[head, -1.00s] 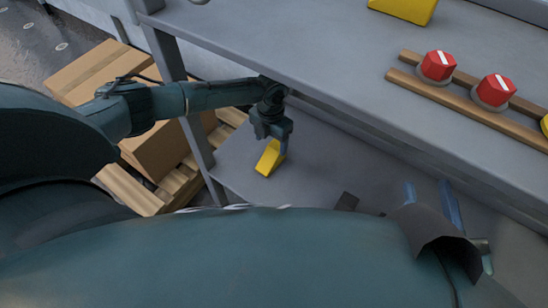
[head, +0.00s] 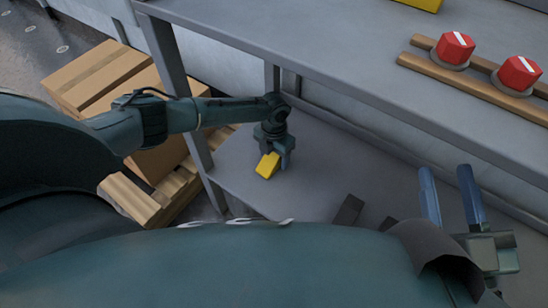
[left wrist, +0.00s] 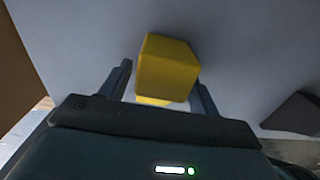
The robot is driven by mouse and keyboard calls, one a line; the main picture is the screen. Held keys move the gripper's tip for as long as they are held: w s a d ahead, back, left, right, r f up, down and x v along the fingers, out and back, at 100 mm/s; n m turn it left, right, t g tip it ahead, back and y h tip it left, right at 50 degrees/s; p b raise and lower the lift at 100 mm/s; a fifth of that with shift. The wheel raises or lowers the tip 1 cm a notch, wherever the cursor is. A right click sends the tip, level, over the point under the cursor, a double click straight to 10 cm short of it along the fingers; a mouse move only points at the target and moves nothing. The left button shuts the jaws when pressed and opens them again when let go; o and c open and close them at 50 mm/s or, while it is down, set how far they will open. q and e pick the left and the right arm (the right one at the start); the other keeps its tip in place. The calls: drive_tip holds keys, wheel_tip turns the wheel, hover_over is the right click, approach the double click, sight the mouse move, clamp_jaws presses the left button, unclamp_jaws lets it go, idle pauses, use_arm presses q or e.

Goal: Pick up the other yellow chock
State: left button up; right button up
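A yellow chock (head: 267,165) lies on the lower shelf (head: 300,190), under my left gripper (head: 275,161). In the left wrist view the chock (left wrist: 167,68) shows between the two spread fingers. A gap shows on its left side, and the right finger is close to it; I cannot tell if that finger touches. My right gripper (head: 450,185) is at the lower right, its blue fingers apart with nothing between them. Another yellow chock (head: 424,3) is on the upper shelf, cut off by the top edge.
Red-topped knobs (head: 455,48) stand between wooden rails (head: 480,91) on the upper shelf. A shelf post (head: 172,75) is left of my left gripper. Cardboard boxes (head: 98,75) sit on a pallet (head: 130,199). A dark piece (head: 348,210) lies right of the chock.

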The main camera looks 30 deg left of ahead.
use_arm(q)
drive_tip(key=c, duration=1)
